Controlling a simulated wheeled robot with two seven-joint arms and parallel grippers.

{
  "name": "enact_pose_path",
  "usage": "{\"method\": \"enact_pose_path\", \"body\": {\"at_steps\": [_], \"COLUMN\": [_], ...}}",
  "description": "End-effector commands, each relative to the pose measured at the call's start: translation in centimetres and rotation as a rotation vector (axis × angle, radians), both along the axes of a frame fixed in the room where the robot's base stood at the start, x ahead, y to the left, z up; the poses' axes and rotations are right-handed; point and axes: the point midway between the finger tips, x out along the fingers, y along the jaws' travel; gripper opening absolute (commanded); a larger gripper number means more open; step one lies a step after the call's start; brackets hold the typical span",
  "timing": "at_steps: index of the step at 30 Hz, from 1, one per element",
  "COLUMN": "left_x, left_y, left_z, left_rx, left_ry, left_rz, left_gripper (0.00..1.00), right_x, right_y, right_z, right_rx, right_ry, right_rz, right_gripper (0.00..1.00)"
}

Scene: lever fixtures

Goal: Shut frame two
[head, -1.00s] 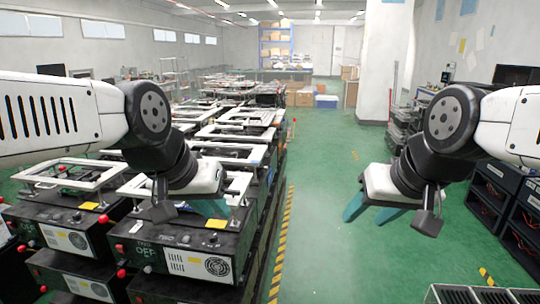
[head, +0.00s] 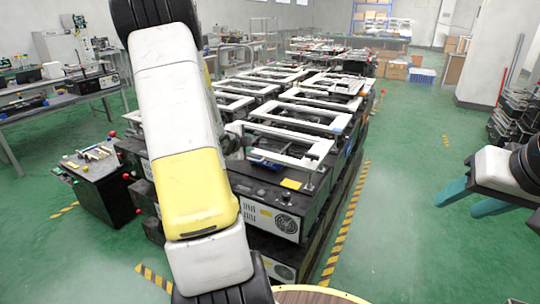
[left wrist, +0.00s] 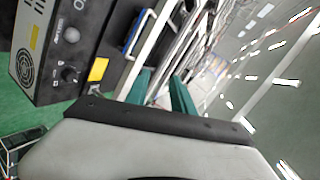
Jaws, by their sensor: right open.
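White rectangular frames sit on black machine boxes in rows; no number is readable on them. The nearest frame (head: 318,150) stands raised over a black box (head: 262,195) with a yellow tag and a round fan grille. In the left wrist view the box (left wrist: 52,50) and a white frame bar (left wrist: 150,45) lie just beyond my left gripper (left wrist: 160,76). Its teal fingers are apart, with thin bars showing between them; contact is unclear. In the head view my left arm hides that gripper. My right gripper (head: 455,198) is open and empty above the green floor, away from the frames.
More frames (head: 325,82) stretch back behind the nearest one. A control stand (head: 100,180) with red knobs is at the left. A yellow-black floor stripe (head: 345,225) runs along the boxes. The green aisle right of it is clear.

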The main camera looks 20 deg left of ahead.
Motion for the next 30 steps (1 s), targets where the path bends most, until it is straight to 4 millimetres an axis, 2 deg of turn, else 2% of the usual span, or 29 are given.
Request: {"method": "enact_pose_path", "body": {"at_steps": [1, 3, 6, 9, 13, 16, 24, 30], "left_x": [-0.2, -0.4, -1.2, -2.0, -2.3, -1.6, 2.6, 4.7], "left_y": [1.5, 2.6, 3.6, 4.0, 4.2, 4.1, 3.7, 3.5], "left_z": [-2.6, -4.7, -7.1, -8.4, -9.1, -9.2, -10.1, -10.5], "left_rx": [0.035, 0.091, 0.150, 0.188, 0.213, 0.217, 0.215, 0.215], "left_ry": [-0.024, -0.078, -0.152, -0.210, -0.249, -0.256, -0.254, -0.254], "left_rz": [-0.041, -0.103, -0.166, -0.203, -0.223, -0.228, -0.227, -0.226], "left_gripper": [0.29, 0.29, 0.29, 0.29, 0.29, 0.29, 0.29, 0.29], "right_x": [0.0, 0.0, 0.0, 0.0, 0.0, 0.0, 0.0, 0.0], "right_y": [0.0, 0.0, 0.0, 0.0, 0.0, 0.0, 0.0, 0.0], "right_z": [0.0, 0.0, 0.0, 0.0, 0.0, 0.0, 0.0, 0.0], "right_rx": [0.000, 0.000, 0.000, 0.000, 0.000, 0.000, 0.000, 0.000], "right_ry": [0.000, 0.000, 0.000, 0.000, 0.000, 0.000, 0.000, 0.000], "right_rz": [0.000, 0.000, 0.000, 0.000, 0.000, 0.000, 0.000, 0.000], "right_gripper": [0.49, 0.49, 0.49, 0.49, 0.49, 0.49, 0.49, 0.49]}}
